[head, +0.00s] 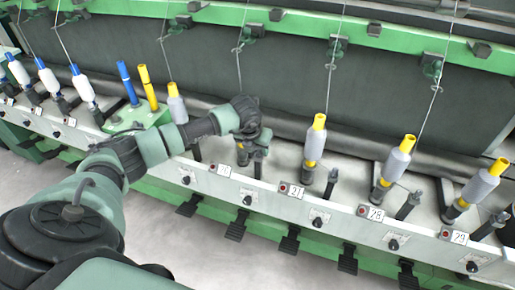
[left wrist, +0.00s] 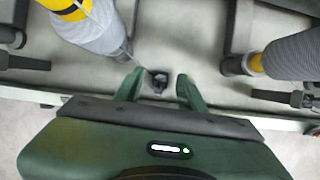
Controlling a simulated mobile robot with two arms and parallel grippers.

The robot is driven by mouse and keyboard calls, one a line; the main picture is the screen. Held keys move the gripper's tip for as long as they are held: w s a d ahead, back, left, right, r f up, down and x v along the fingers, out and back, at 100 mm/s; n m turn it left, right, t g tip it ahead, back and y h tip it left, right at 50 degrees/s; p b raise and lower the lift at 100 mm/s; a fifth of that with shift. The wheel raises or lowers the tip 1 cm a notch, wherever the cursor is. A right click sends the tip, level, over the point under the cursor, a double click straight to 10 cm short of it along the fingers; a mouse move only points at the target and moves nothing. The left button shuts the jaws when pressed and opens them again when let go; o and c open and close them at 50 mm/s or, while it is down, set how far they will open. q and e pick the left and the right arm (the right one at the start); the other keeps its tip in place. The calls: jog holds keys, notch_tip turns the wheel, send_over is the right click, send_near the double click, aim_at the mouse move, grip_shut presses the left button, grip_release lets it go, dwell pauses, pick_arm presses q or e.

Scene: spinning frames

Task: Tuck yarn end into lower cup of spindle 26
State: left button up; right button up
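My left gripper (head: 260,148) is over the machine's rail by the number plate (head: 222,168) left of plate 27; its digits are too small to read surely. In the left wrist view its two green fingers (left wrist: 159,88) are apart. A small dark cup (left wrist: 158,82) shows between and just beyond the fingertips. A thin pale yarn line (left wrist: 146,68) runs from the upper left toward this cup; I cannot tell whether its end is inside. A bobbin with pale yarn and a yellow end (left wrist: 92,30) is at the upper left. My right gripper is not in view.
Bobbins at spindle 27 (head: 314,145), spindle 28 (head: 394,165) and spindle 29 (head: 482,186) stand to the right. A green holder with blue and yellow tubes (head: 148,88) is at the left. Another wound bobbin (left wrist: 295,58) is close on the right in the wrist view.

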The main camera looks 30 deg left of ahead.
pick_arm(q)
jog(key=v, duration=0.7)
jog(key=shift+r+b, duration=0.35)
jog(key=shift+r, duration=0.05)
jog(key=shift+s, duration=0.15)
